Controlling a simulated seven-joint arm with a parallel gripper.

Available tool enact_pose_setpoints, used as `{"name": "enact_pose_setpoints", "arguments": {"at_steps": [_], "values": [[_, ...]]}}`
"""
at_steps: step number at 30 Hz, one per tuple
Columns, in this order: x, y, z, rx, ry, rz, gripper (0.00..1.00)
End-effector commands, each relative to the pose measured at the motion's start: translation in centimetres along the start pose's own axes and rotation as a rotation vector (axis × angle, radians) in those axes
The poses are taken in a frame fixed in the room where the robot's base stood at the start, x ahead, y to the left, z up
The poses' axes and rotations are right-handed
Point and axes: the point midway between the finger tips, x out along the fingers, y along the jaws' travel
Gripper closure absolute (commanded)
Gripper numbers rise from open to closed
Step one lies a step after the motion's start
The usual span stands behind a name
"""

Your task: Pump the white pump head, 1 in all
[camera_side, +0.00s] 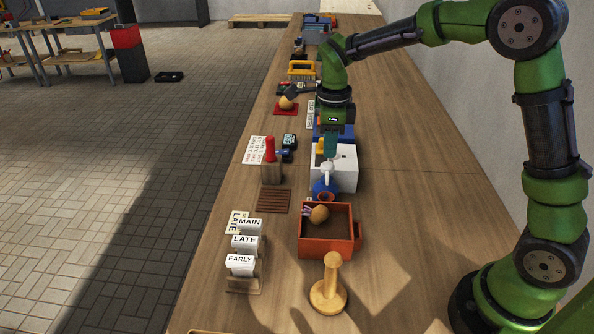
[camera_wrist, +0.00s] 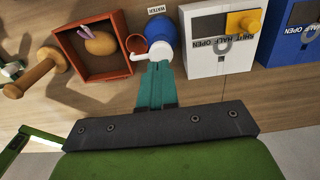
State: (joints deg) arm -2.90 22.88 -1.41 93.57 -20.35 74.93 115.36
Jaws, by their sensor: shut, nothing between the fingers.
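The white pump head (camera_side: 327,169) with its spout sits on top of a round blue bottle (camera_side: 323,190), just behind the orange box. In the wrist view the white pump head (camera_wrist: 147,53) shows at my fingertips, with the blue bottle (camera_wrist: 162,32) below it. My gripper (camera_side: 330,156) points down with its teal fingers together and empty, right over the pump head. The fingers also show in the wrist view (camera_wrist: 158,66). The tips partly cover the head's top. I cannot tell whether they touch it.
An orange box (camera_side: 327,253) holding a potato (camera_side: 319,214) stands in front of the bottle. A white box (camera_side: 345,170) stands close behind it. A wooden peg stand (camera_side: 328,288) is nearer the camera. Label cards (camera_side: 241,263) stand left; the table's right side is clear.

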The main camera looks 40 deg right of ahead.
Motion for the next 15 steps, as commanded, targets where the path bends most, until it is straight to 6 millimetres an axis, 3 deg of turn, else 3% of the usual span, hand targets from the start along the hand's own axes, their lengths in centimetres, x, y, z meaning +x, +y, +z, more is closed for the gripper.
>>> {"name": "enact_pose_setpoints", "arguments": {"at_steps": [6,15], "values": [[2.1,0.0,0.0,0.0,0.001,0.001,1.0],[2.4,0.0,0.0,0.0,0.0,0.0,1.0]]}}
